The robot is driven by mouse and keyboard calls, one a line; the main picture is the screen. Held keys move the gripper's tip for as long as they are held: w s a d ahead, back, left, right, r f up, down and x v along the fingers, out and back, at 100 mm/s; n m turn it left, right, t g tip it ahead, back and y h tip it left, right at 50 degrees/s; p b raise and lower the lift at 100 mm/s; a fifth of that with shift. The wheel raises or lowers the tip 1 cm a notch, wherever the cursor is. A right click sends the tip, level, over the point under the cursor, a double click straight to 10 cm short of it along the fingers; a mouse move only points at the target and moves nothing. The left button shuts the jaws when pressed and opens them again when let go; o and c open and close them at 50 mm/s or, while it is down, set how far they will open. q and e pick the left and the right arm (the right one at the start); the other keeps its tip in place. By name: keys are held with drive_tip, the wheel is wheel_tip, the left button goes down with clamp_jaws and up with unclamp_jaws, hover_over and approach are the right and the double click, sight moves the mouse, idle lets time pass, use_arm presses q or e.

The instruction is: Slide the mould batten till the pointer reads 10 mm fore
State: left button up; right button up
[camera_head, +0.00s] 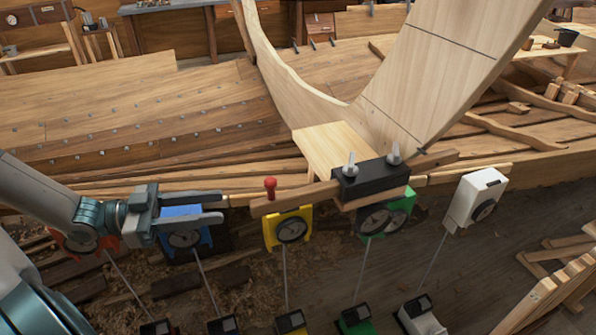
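A narrow wooden batten with a red knob (270,183) at its left end runs to the right, through or behind a black clamp block (372,180) with two pale wing screws. I take it to be the mould batten (300,201). A small dark point (421,151) shows at the block's right; whether it is the pointer, and any mm reading, I cannot tell. The pale curved mould (415,75) rises behind the block. My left gripper (224,209) is open and empty, fingers pointing right, left of the knob and apart from it. My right gripper is not in view.
The planked hull (130,110) fills the back. Wooden trestle parts (555,290) stand at lower right.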

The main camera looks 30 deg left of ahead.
sight(276, 186)
use_arm(q)
drive_tip(key=r, duration=0.4)
drive_tip(key=shift+s+a, duration=0.15)
drive_tip(key=shift+a, duration=0.1)
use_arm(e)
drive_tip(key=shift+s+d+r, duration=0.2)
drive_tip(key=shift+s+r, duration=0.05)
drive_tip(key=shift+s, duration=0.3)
use_arm(q)
drive_tip(key=shift+d, duration=0.1)
drive_tip(key=x, duration=1.2)
drive_tip(key=shift+d+r, duration=0.1)
drive_tip(key=shift+x, duration=1.1)
drive_tip(key=shift+w+d+r, duration=0.1)
drive_tip(key=shift+w+r, duration=0.05)
drive_tip(key=shift+w, duration=0.1)
drive_tip(key=shift+x, duration=1.25)
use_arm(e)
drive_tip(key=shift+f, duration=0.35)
